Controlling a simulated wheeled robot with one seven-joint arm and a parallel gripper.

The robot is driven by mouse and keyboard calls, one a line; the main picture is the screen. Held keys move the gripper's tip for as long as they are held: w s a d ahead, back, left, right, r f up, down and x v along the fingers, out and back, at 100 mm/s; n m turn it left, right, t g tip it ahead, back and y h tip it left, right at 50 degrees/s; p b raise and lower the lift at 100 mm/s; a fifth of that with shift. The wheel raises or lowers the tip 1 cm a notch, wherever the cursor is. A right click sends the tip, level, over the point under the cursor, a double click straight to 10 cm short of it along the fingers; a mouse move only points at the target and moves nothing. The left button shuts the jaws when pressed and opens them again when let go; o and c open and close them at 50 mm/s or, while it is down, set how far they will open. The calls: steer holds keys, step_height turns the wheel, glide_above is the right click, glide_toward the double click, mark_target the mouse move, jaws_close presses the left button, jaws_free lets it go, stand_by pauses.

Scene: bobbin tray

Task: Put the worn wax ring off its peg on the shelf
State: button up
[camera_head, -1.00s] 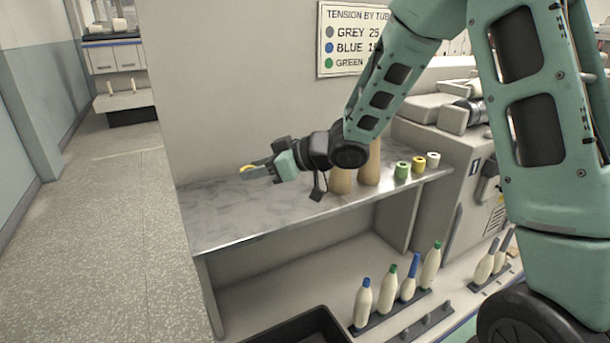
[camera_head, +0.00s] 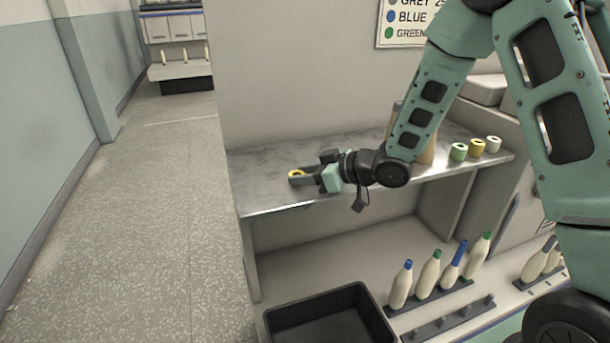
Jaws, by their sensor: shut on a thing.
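A yellow wax ring (camera_head: 296,173) is at the tips of my gripper (camera_head: 302,178), which is shut on it. The ring is over the left part of the grey metal shelf (camera_head: 262,197). I cannot tell whether it touches the shelf surface. Three more rings stand towards the shelf's right end: a green one (camera_head: 458,152), a yellow one (camera_head: 477,147) and a whitish one (camera_head: 493,144). The peg that the held ring came from cannot be made out.
Brown cones stand on the shelf, partly behind my arm (camera_head: 427,152). Below are a black bin (camera_head: 377,318), several bobbins with blue and green tops (camera_head: 401,285), and a dark peg rail (camera_head: 452,319). The shelf's left part is otherwise clear. A tension sign (camera_head: 405,22) hangs on the wall.

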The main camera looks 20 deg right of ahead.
steer(key=shift+f, duration=0.1)
steer(key=o, duration=1)
steer(key=shift+c, duration=0.2)
